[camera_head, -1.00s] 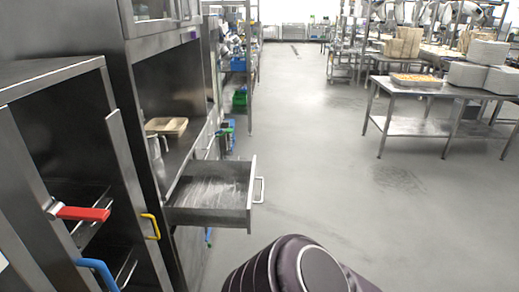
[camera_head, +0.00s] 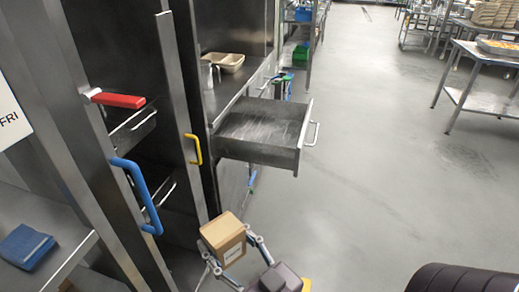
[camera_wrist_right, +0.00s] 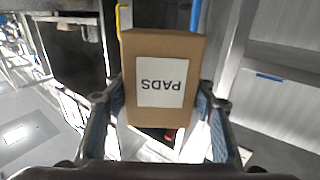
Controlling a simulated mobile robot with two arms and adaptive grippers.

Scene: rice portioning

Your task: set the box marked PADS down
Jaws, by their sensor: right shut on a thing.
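The box marked PADS (camera_head: 223,238) is a small brown carton with a white label, low in the middle of the head view. My right gripper (camera_head: 229,248) is shut on it, one finger on each side. In the right wrist view the box (camera_wrist_right: 189,70) sits between the fingers of the gripper (camera_wrist_right: 162,95), its PADS label upside down. The box appears held in the air in front of the steel cabinets; what is directly beneath it is largely hidden. My left gripper is not in view.
An open, empty-looking steel drawer (camera_head: 262,152) juts out beyond the box. Cabinet doors with red (camera_head: 117,99), blue (camera_head: 140,190) and yellow (camera_head: 194,149) handles stand open or ajar at left. A blue packet (camera_head: 26,245) lies on a shelf at lower left.

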